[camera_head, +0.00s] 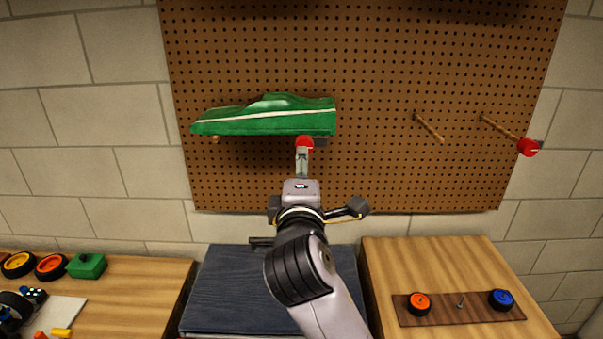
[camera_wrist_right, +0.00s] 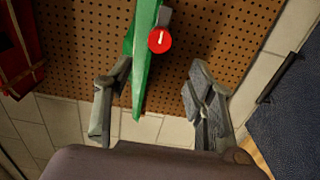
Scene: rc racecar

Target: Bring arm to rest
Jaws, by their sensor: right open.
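My right gripper (camera_head: 302,168) is raised in front of the pegboard, just below the right part of a green car body (camera_head: 265,118) with a white stripe. In the right wrist view my right gripper (camera_wrist_right: 160,78) is open, its two fingers spread apart. The green body (camera_wrist_right: 141,62) and a red round peg end (camera_wrist_right: 159,40) show between them, and I see nothing held. The body lies level against the board, seemingly on pegs; the red peg end (camera_head: 304,142) is under its right part. My left gripper is not in view.
The pegboard (camera_head: 380,60) also holds a bare wooden peg (camera_head: 428,127) and a red-ended peg (camera_head: 528,147). Below are a left wooden table (camera_head: 130,300) with wheels and a green block (camera_head: 86,265), a dark blue surface (camera_head: 225,290), and a right table (camera_head: 450,260) with a wheeled plank (camera_head: 440,311).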

